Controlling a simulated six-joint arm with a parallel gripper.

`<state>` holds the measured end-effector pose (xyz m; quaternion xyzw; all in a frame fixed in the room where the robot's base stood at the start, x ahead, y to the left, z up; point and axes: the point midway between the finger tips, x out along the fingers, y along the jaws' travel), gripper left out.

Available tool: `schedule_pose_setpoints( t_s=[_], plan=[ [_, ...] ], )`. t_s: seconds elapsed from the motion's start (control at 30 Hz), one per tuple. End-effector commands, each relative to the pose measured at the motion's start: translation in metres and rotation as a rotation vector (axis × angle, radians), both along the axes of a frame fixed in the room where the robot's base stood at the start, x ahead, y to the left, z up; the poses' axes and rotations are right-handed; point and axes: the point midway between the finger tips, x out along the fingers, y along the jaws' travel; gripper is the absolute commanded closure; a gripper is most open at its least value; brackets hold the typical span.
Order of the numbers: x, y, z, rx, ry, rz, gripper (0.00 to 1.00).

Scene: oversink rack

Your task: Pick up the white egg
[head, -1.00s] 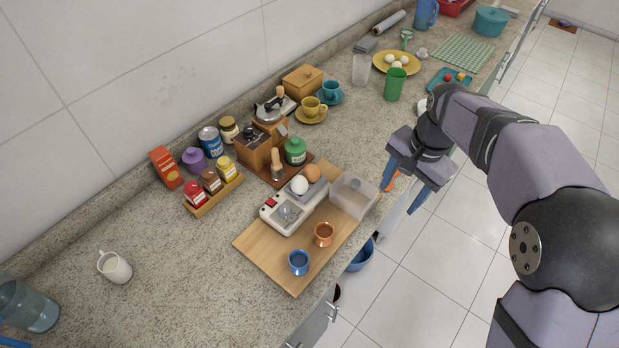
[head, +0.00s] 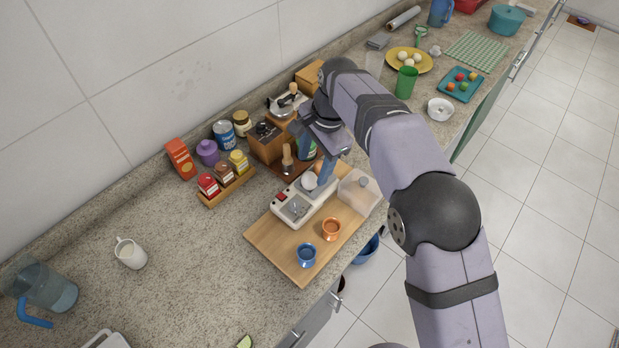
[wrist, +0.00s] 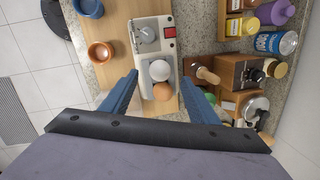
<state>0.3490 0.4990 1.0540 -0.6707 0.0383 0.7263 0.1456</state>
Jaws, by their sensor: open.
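The white egg (wrist: 159,71) sits on the egg cooker (wrist: 147,42), with a brown egg (wrist: 162,91) right beside it. In the head view the white egg (head: 309,181) is partly hidden by my gripper. My gripper (head: 323,160) is over the egg cooker, with its fingers pointing down. In the wrist view my gripper (wrist: 160,84) is open and empty. Its blue fingers lie on either side of the two eggs, apart from them. The cooker stands on a wooden board (head: 270,240).
A clear plastic container (head: 358,190) stands right of the cooker. Blue (head: 306,255) and copper (head: 331,229) cups stand in front of it. A coffee grinder (wrist: 239,72) and a green jar (wrist: 226,104) stand close behind.

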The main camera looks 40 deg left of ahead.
Motion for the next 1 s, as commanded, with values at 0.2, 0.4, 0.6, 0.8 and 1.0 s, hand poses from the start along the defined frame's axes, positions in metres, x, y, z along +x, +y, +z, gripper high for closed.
schedule_pose_setpoints(
  t_s=[0.2,0.4,0.6,0.8,1.0],
  plan=[
    [0.000,0.001,-0.005,-0.001,0.000,0.000,0.45],
    [0.000,0.003,-0.023,-0.004,0.002,0.002,0.45],
    [0.000,0.006,-0.046,-0.003,0.001,0.001,0.45],
    [0.000,0.008,-0.055,0.001,-0.001,0.001,0.45],
    [-0.001,0.008,-0.055,0.000,0.000,0.001,0.55]
  ],
)
